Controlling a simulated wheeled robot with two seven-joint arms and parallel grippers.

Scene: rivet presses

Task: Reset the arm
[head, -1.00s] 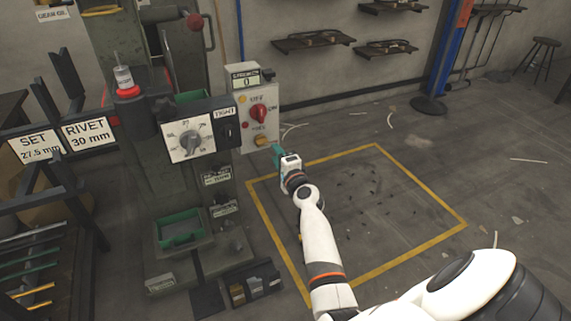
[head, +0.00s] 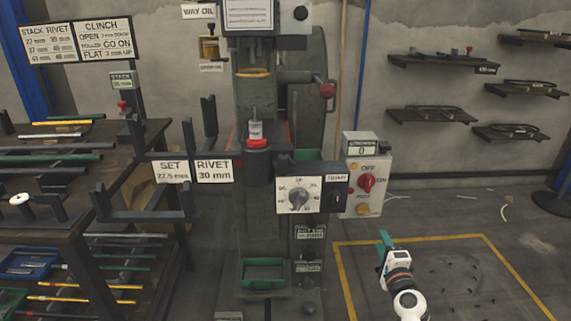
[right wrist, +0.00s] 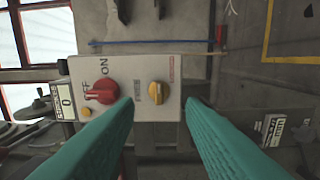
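My right gripper (head: 385,241) has teal fingers and is low on the right in the head view, below the control box (head: 352,205) of the rivet press. In the right wrist view its two fingers (right wrist: 160,103) stand apart with nothing between them. Beyond them that view shows the box face with a red ON/OFF knob (right wrist: 102,91) and a yellow button (right wrist: 158,92). In the head view the red knob (head: 366,183) and yellow button (head: 362,209) also show. The counter (head: 362,149) reads 0. My left gripper is not in view.
The press (head: 257,210) stands in the middle with a dial panel (head: 298,198) and green tray (head: 265,273). A dark rack (head: 60,215) with rods is on the left. Wall shelves (head: 440,114) are at right. A yellow-outlined floor area (head: 490,275) is mostly clear.

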